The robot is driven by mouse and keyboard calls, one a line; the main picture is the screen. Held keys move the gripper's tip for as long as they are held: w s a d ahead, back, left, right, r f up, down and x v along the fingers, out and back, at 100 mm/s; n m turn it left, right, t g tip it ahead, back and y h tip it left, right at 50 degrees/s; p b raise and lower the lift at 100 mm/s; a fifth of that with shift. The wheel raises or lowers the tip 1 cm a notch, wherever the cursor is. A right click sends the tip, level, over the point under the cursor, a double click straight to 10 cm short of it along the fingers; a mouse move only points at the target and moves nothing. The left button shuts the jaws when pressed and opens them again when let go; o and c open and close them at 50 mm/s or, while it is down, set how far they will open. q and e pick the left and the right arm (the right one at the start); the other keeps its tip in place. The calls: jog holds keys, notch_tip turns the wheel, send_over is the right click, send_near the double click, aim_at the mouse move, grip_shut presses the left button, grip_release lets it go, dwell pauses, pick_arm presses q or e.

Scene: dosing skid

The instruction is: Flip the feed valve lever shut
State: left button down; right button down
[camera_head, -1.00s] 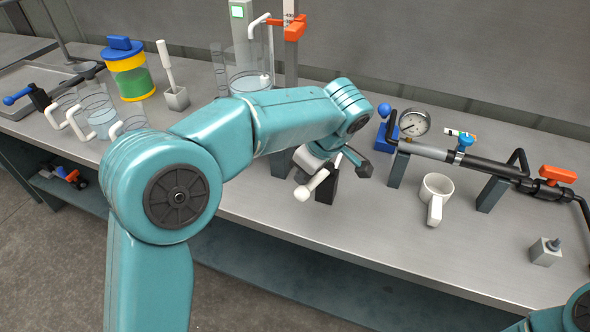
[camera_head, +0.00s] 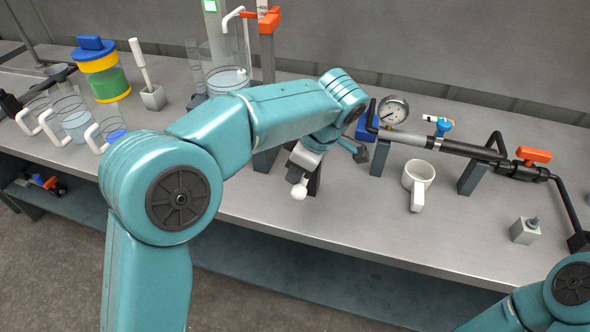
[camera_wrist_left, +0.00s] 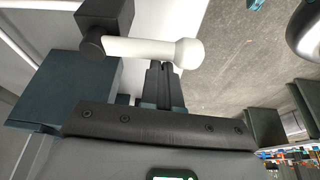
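The feed valve lever, a white rod with a ball end (camera_head: 299,192), points toward the bench front in the head view. In the left wrist view the lever (camera_wrist_left: 150,49) runs sideways from a black hub (camera_wrist_left: 103,25). My left gripper (camera_head: 314,182) is at the lever, partly hidden by it and by my arm. In the left wrist view its dark fingers (camera_wrist_left: 163,84) lie close together, with their tips right at the lever's side. They look shut with nothing between them. Contact with the lever is unclear. My right gripper is out of view.
A pipe with a gauge (camera_head: 393,110) and an orange-handled valve (camera_head: 533,156) runs along the right. Beakers (camera_head: 73,121) and a yellow-lidded jar (camera_head: 103,75) are at left.

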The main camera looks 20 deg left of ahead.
pick_arm(q)
jog(key=shift+d, duration=0.1)
notch_tip(320, 180, up, 10)
jog(key=p, duration=0.2)
jog(key=shift+a+p, duration=0.3)
jog(key=shift+r, duration=0.1)
dwell(0.3)
